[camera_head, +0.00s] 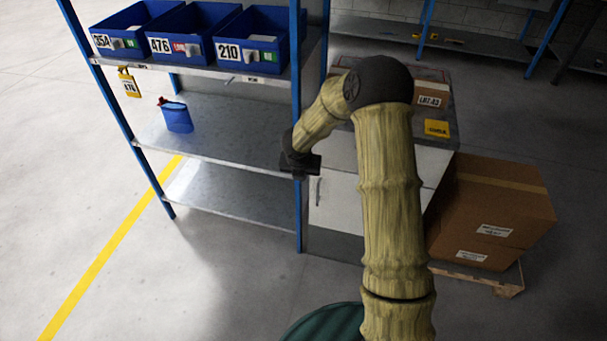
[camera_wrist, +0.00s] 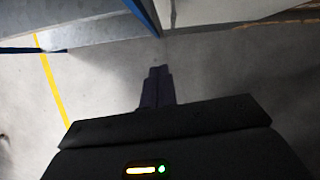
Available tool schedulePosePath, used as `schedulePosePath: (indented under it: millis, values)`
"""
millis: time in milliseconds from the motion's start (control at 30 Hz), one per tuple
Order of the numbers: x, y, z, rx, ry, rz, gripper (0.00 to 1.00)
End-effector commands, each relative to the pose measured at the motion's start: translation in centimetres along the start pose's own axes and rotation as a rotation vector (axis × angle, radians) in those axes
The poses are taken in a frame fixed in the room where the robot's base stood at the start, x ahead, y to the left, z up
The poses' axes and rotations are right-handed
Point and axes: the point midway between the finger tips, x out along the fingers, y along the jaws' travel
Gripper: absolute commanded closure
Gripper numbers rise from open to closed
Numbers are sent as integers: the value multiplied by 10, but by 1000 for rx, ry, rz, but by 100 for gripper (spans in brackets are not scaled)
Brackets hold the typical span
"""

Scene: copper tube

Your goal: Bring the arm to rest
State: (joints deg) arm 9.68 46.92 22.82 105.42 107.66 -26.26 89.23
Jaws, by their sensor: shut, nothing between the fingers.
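My arm (camera_head: 388,190) rises from the bottom of the head view, bends at a dark elbow and reaches down to the left. My gripper (camera_head: 297,172) is at its end, in front of the shelf rack's right post; in this view its fingers are hard to make out. In the wrist view my gripper (camera_wrist: 158,88) shows its dark fingers together, with nothing between them. Bare floor lies beyond the fingertips.
A blue-posted shelf rack (camera_head: 215,155) holds several blue bins (camera_head: 185,40) on top and a blue container (camera_head: 177,117) on the middle shelf. A white cabinet (camera_head: 345,200) and a cardboard box (camera_head: 495,210) on a pallet stand right. The floor at left is clear.

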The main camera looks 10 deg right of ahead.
Motion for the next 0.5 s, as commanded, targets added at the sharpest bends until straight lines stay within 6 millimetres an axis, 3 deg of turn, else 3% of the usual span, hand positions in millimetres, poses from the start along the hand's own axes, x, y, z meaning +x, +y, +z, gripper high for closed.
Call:
schedulePosePath:
  millis: [333,500]
  values:
    - [-4,-2,3,-26,-10,2,100]
    - [-38,0,17,-287,-88,28,100]
